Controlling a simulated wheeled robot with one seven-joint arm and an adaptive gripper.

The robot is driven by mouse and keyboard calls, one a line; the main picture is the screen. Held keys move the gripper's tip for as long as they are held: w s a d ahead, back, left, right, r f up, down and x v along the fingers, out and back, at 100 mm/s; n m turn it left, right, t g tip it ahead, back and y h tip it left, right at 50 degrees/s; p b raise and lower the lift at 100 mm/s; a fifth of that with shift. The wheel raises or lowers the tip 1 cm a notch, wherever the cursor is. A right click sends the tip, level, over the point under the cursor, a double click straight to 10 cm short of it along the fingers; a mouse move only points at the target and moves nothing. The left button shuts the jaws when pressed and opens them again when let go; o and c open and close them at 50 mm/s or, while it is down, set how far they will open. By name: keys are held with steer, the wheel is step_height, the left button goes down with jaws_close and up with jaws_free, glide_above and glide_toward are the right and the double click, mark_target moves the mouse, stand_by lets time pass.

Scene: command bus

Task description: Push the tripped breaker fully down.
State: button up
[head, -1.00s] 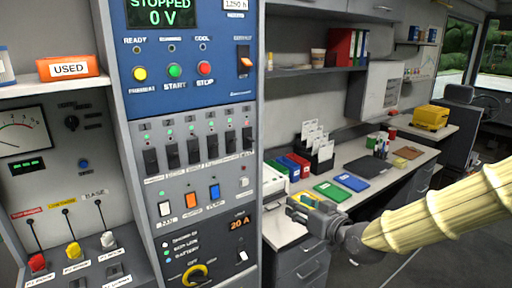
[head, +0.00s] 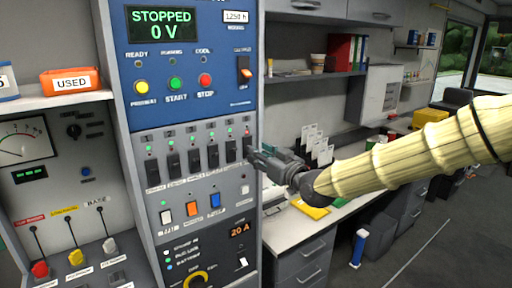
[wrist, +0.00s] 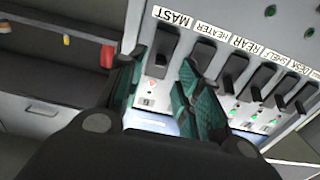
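A row of black breaker levers runs across the grey control panel in the head view. The rightmost breaker (head: 247,147) has a red light above it; the others have green lights. In the wrist view this breaker (wrist: 163,48) is labelled MAST and sits beside a small red light. My gripper (head: 257,156) is close to the panel, just right of that breaker. In the wrist view my gripper (wrist: 160,75) has its two green-padded fingers apart, with nothing held between them. Contact with the lever and its exact position are unclear.
The HEATER breaker (wrist: 203,55) is close beside the right finger. Below the row are white, orange and blue rocker switches (head: 193,208). A desk (head: 330,222) and a shelf (head: 320,77) stand to the right of the panel.

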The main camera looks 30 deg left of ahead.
steer(key=shift+p+x, duration=0.35)
steer(key=shift+x, duration=0.95)
jaws_close()
steer(key=f+y+b, duration=0.1)
steer(key=b, duration=0.3)
steer(key=t+y+b, duration=0.1)
steer(key=b, duration=0.4)
steer(key=f+t+y+b, duration=0.1)
steer(key=y+b, duration=0.1)
steer(key=b, duration=0.3)
steer(key=shift+w+a+f, duration=0.1)
steer(key=shift+a+f, duration=0.05)
steer(key=shift+f, duration=0.15)
steer(key=shift+y+b, duration=0.6)
steer(key=shift+b, duration=0.4)
steer(key=shift+r, duration=0.1)
